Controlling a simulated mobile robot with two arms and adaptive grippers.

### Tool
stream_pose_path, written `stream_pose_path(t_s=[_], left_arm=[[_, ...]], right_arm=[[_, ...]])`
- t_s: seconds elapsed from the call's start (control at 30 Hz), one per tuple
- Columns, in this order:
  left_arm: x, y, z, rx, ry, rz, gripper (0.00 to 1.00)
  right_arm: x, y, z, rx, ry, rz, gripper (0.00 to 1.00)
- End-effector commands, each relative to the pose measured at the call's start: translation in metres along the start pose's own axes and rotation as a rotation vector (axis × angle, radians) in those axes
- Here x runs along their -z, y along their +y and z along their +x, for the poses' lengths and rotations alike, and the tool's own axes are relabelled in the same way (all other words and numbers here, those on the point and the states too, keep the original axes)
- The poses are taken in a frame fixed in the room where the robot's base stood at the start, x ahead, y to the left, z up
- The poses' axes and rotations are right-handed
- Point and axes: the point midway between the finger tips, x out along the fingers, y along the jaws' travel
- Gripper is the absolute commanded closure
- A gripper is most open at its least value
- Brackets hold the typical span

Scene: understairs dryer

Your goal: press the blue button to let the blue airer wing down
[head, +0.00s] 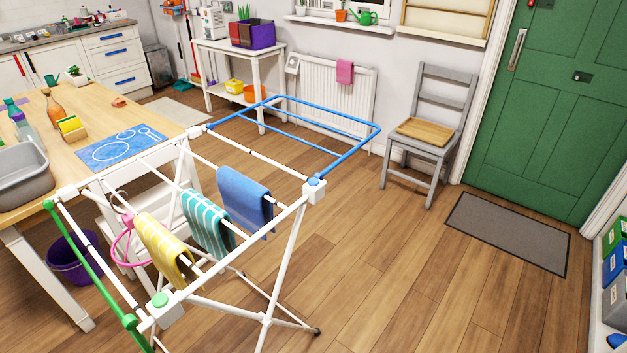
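The blue button (314,182) sits on a white corner block of the white drying airer (276,273), at the right end of its frame. The blue airer wing (336,112) extends from that side toward the radiator, roughly level with the airer's top. A green button (160,299) is on the near corner block. The green wing (88,262) is at the lower left, partly cut off by the picture's edge. Neither of my grippers is in view.
Yellow (163,246), teal striped (205,223) and blue (245,199) towels hang on the airer. A wooden table (62,175) stands close at left. A grey chair (427,133) stands beyond the blue wing. Floor right of the airer is clear up to the doormat (508,232).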

Motion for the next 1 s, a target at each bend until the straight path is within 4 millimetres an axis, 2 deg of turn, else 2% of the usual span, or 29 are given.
stream_pose_path(t_s=[0.27, 0.37, 0.6, 0.63, 1.0], left_arm=[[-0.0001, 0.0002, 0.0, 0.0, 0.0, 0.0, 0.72], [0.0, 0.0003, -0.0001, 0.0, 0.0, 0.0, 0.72], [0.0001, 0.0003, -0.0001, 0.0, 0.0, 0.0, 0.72], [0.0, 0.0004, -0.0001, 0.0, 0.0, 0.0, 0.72], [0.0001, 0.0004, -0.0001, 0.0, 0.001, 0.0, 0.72]], right_arm=[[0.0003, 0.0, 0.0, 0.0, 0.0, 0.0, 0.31], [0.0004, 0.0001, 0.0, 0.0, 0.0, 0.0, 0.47], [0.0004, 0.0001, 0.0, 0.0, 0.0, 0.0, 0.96], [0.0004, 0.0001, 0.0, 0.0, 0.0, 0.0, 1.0], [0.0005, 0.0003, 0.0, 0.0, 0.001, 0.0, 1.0]])
